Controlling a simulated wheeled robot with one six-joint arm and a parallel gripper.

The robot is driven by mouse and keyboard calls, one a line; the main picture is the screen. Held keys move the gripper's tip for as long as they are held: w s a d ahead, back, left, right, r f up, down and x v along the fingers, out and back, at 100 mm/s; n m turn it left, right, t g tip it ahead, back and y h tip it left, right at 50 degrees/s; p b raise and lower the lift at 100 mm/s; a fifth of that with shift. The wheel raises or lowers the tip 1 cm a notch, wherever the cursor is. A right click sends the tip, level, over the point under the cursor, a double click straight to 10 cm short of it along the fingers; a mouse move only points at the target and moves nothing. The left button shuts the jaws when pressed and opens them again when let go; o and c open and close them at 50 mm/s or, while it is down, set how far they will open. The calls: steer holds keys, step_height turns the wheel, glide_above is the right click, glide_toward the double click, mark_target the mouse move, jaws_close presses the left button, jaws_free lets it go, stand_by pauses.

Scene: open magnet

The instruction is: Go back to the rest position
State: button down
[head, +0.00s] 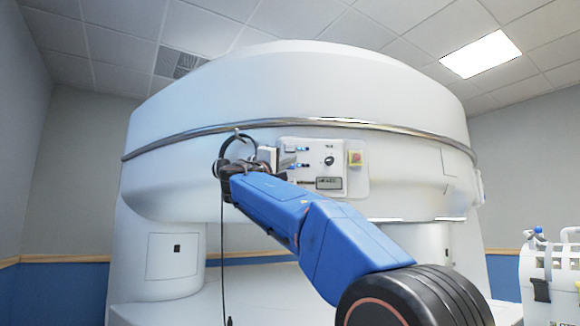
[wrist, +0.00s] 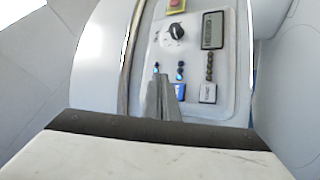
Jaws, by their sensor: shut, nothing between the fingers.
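My gripper (wrist: 162,90) is shut and empty in the wrist view, its fingertips in front of the lower part of a control panel (wrist: 220,90). In the head view my blue arm reaches up and left from the lower right, and my gripper (head: 268,158) is at the left edge of the panel (head: 357,185). I cannot tell whether the fingertips touch it. The panel carries a black knob (wrist: 174,32), blue-lit switches (wrist: 180,73) and a small display (wrist: 213,30). My wrist hides part of the panel's left side.
The large white round magnet (head: 300,85) fills the middle, with a metal rail (head: 400,128) around it. Black headphones (head: 222,150) with a hanging cable (head: 222,270) are close to my wrist. A white cart (head: 550,275) stands at the right.

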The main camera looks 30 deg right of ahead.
stand_by(0.5)
steer(key=s+f+g+y, duration=0.1)
steer(key=s+f+y, duration=0.25)
steer(key=f, duration=0.75)
steer(key=s+f+n+y, duration=0.1)
steer(key=s+f+y, duration=0.3)
steer(key=f, duration=0.7)
steer(key=s+f+g+y, duration=0.1)
steer(key=s+f+y, duration=0.35)
steer(key=f, duration=0.75)
steer(key=s+a+f+m+g+y, duration=0.1)
steer(key=s+a+f+y, duration=0.2)
steer(key=s+a+f, duration=0.2)
steer(key=s+a+f+g+y, duration=0.1)
steer(key=s+a+f, duration=0.5)
steer(key=s+f, duration=0.6)
steer(key=s+a+f+m+g+y, duration=0.1)
steer(key=s+a+f+y, duration=0.3)
steer(key=f, duration=1.7)
steer(key=s+a, duration=0.1)
steer(key=s, duration=0.4)
steer(key=shift+s+a+m+y, duration=0.2)
steer(key=shift+a+m+y, duration=0.1)
steer(key=shift+a, duration=0.05)
